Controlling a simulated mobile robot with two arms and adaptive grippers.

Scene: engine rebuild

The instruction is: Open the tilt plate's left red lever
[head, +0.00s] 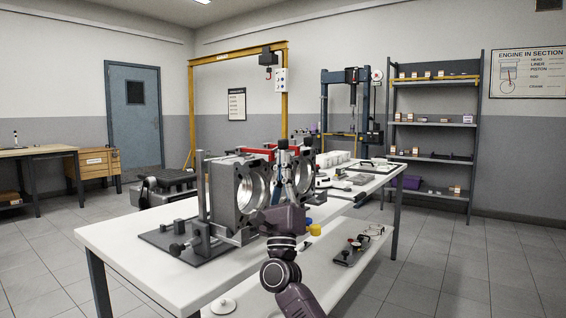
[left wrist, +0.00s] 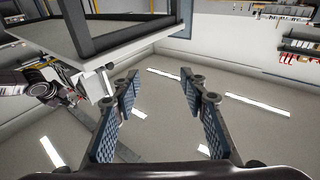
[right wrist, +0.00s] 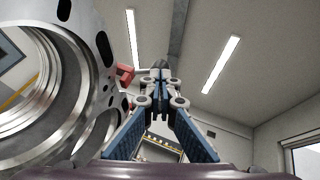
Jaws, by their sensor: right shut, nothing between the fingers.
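The grey engine block (head: 232,193), with large round bores, stands on the white table on a dark plate (head: 165,241), apparently the tilt plate. My right gripper (head: 293,147) is upright in front of the block, shut and empty. In the right wrist view a red part (right wrist: 125,75) sits beside the block's bores (right wrist: 40,85), just left of the shut fingertips (right wrist: 160,70); contact is unclear. My left gripper (left wrist: 158,77) is open and empty.
The white table (head: 120,245) holds small parts toward its far end. A lower shelf (head: 345,225) carries more parts. A yellow gantry (head: 190,115), a blue press (head: 325,105) and a shelf rack (head: 432,122) stand behind. Floor on the right is clear.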

